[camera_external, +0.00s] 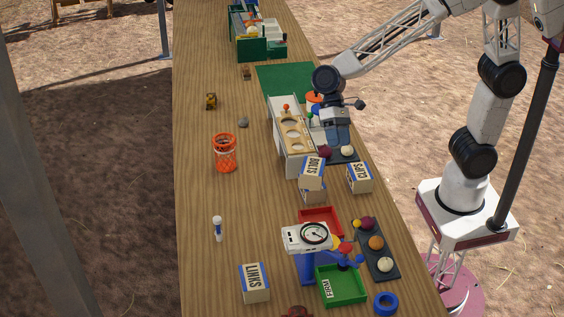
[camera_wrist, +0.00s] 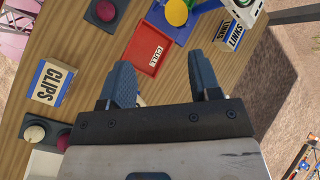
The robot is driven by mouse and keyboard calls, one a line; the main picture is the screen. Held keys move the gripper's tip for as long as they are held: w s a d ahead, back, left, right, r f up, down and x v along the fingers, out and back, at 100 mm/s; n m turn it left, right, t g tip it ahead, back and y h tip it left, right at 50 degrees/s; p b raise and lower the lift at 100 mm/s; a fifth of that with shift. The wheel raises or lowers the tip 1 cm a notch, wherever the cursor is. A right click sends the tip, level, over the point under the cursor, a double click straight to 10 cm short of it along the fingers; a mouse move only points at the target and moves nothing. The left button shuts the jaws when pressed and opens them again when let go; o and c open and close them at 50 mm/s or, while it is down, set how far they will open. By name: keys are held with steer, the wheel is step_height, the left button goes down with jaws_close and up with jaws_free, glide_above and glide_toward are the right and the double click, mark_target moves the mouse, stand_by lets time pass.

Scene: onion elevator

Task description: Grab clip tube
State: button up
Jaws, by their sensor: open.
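My gripper (camera_external: 333,142) is above the table beside the white rack with round holes (camera_external: 291,133). In the wrist view my gripper (camera_wrist: 162,82) is open, with no object visibly held. Its fingers are apart from the tube and the CLIPS box.
A red tray lettered CULL (camera_wrist: 152,48), a green tray (camera_external: 342,284) and a dial scale (camera_external: 307,237) stand toward the front. A LINKS box (camera_external: 254,283) is at front left. An orange basket (camera_external: 225,153) stands left of the rack. Bare table surrounds the tube.

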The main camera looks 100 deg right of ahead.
steer(key=w+a+f+m+y, duration=0.2)
steer(key=w+f+m+y, duration=0.15)
steer(key=w, duration=0.65)
steer(key=m+t+y, duration=0.5)
steer(key=m+t, duration=0.2)
steer(key=m, duration=0.3)
glide_toward(216, 222)
steer(key=x, duration=0.2)
steer(key=shift+a+f, duration=0.2)
steer(key=shift+a, duration=0.15)
steer(key=shift+x, duration=1.35)
steer(key=shift+x, duration=2.6)
steer(key=shift+w+r, duration=0.1)
steer(key=shift+r, duration=0.1)
steer(key=c, duration=1)
